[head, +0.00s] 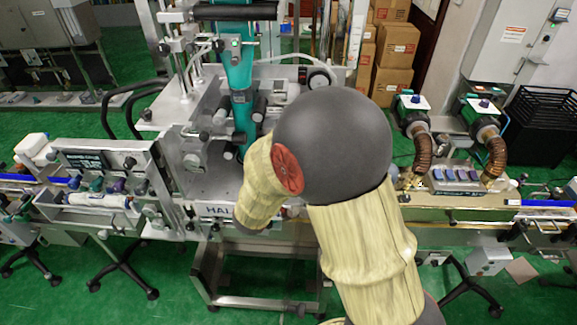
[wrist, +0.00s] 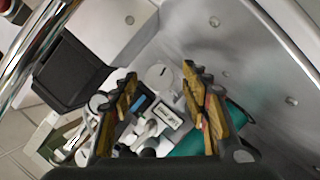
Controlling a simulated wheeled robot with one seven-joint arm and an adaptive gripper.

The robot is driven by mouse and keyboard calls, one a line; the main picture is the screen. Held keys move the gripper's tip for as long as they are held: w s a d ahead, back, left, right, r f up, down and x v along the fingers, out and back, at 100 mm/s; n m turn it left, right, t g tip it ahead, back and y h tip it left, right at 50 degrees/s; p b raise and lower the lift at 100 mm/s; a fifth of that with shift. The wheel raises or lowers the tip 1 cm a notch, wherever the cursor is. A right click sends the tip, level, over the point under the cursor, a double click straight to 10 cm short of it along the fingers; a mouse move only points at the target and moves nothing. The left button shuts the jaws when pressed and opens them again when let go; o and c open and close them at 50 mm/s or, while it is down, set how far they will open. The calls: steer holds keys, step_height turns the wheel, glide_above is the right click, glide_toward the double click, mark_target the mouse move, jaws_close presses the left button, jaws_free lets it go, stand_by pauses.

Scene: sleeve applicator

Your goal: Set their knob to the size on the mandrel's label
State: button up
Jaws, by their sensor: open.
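My gripper (wrist: 160,82) is open in the wrist view, its two yellowish-brown padded fingers apart. A light grey round part (wrist: 158,75) with a small dark mark shows between and beyond the fingertips; I cannot tell whether it is the knob. A small white plate with dark marks (wrist: 168,116) is below it, too small to read. A teal surface (wrist: 238,113) shows partly behind the right finger. In the head view, a teal vertical tube (head: 237,72), perhaps the mandrel, stands in the metal machine. No size label is readable. My arm hides the gripper there.
In the wrist view, a dark box (wrist: 72,72) is at left and a bolted metal plate (wrist: 245,60) at right, close to the fingers. In the head view, benches with fittings flank the machine. Green floor (head: 180,275) is open in front, apart from stool legs.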

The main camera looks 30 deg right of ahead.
steer(key=c, duration=0.3)
steer(key=c, duration=0.8)
steer(key=shift+c, duration=0.2)
steer(key=shift+f+b, duration=0.1)
steer(key=shift+b, duration=0.45)
steer(key=b, duration=0.1)
steer(key=n+b, duration=0.1)
steer(key=b, duration=0.1)
steer(key=shift+a+f+n+h, duration=0.1)
steer(key=shift+f+n+h, duration=0.2)
steer(key=shift+h, duration=0.1)
steer(key=shift+n+h+b, duration=0.4)
steer(key=shift+n+b, duration=0.2)
steer(key=shift+b, duration=0.5)
steer(key=n+h+b, duration=0.1)
steer(key=n+b, duration=0.2)
steer(key=b, duration=0.1)
steer(key=shift+r+n+h, duration=0.1)
steer(key=shift+n+h, duration=0.2)
